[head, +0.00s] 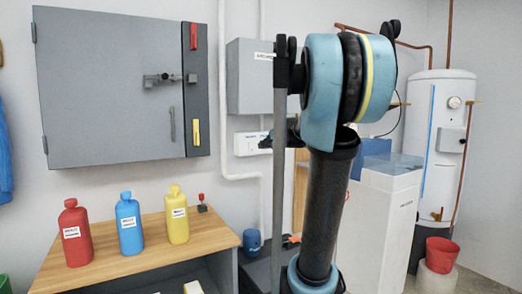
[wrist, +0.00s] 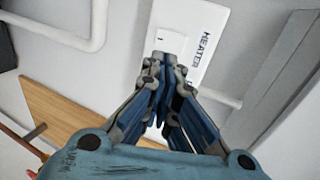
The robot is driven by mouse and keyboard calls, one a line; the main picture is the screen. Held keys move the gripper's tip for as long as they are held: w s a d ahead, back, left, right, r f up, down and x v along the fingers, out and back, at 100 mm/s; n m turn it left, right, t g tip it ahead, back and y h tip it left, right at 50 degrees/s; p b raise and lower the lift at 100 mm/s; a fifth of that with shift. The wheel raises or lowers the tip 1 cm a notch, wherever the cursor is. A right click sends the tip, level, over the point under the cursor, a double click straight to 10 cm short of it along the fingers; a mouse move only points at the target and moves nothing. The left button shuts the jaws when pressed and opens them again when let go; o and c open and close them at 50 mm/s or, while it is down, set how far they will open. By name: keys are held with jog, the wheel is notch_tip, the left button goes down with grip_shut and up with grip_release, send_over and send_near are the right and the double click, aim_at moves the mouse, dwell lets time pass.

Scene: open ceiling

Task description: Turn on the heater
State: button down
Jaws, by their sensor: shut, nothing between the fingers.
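The heater switch panel (wrist: 193,18) is a white plate marked "HEATER" at the top middle of the wrist view. A white rocker switch (wrist: 171,41) sits on it, just beyond my fingertips. A white wall plate (head: 249,143), probably the same panel, shows below the grey box in the head view. My gripper (wrist: 165,66) is shut and empty, its tips overlapping the panel near the rocker's lower edge. I cannot tell whether they touch it, or which way the rocker is set. In the head view my arm hides much of the middle.
A white tank (head: 440,100) with copper pipes stands at the right. A grey cabinet (head: 110,85) and a smaller grey box (head: 250,80) hang on the wall. Red (head: 75,235), blue (head: 129,225) and yellow (head: 177,217) bottles stand on a wooden table (head: 150,245). White pipes run beside the panel.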

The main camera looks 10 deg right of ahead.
jog(key=v, duration=0.6)
jog(key=shift+s+r, duration=0.25)
jog(key=shift+r, duration=0.05)
